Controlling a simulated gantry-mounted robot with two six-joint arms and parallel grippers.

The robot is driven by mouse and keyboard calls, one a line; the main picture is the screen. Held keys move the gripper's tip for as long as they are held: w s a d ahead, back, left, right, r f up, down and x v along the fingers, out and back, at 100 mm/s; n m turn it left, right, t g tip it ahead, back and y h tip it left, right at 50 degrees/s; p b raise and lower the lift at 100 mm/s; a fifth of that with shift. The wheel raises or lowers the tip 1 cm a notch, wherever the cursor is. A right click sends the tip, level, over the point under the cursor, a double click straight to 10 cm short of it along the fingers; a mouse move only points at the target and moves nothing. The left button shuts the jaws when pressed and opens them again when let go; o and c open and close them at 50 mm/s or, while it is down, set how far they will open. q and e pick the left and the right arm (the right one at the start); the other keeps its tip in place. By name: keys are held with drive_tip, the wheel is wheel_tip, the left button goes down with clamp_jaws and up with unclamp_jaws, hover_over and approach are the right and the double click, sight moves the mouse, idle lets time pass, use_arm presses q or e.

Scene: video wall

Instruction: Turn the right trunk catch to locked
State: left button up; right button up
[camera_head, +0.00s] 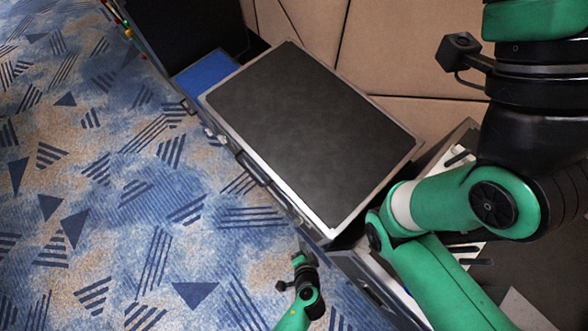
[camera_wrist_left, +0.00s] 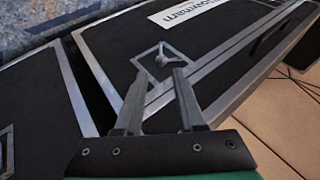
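A black trunk with metal edging (camera_head: 310,125) stands on the carpet. In the left wrist view, a metal catch (camera_wrist_left: 164,52) on a diamond-shaped plate sits on the trunk's black face, near a metal-edged seam. The catch's exact turn angle is hard to read. My left gripper (camera_wrist_left: 161,74) is open, its two fingers apart and pointing at the catch, with nothing seen between them. In the head view my left gripper (camera_head: 303,246) is small, low in the picture beside the trunk's front side. My right arm comes in from the right; its gripper is out of view.
A blue-topped case (camera_head: 208,72) adjoins the trunk at upper left. Beige tiled floor (camera_head: 400,50) lies behind it. Open patterned carpet (camera_head: 110,190) fills the left. A white label (camera_wrist_left: 200,12) is on the trunk face beyond the catch.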

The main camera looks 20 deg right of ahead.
sight(298, 223)
use_arm(q)
drive_tip(key=b+x, duration=0.8)
drive_tip(key=x, duration=0.2)
drive_tip(key=shift+w+f, duration=0.2)
drive_tip(key=shift+f, duration=0.2)
drive_tip(key=shift+w+d+f+b, duration=0.1)
drive_tip(key=shift+w+f+b, duration=0.15)
drive_tip(key=shift+w+b, duration=0.2)
drive_tip(key=shift+r, duration=0.1)
clamp_jaws()
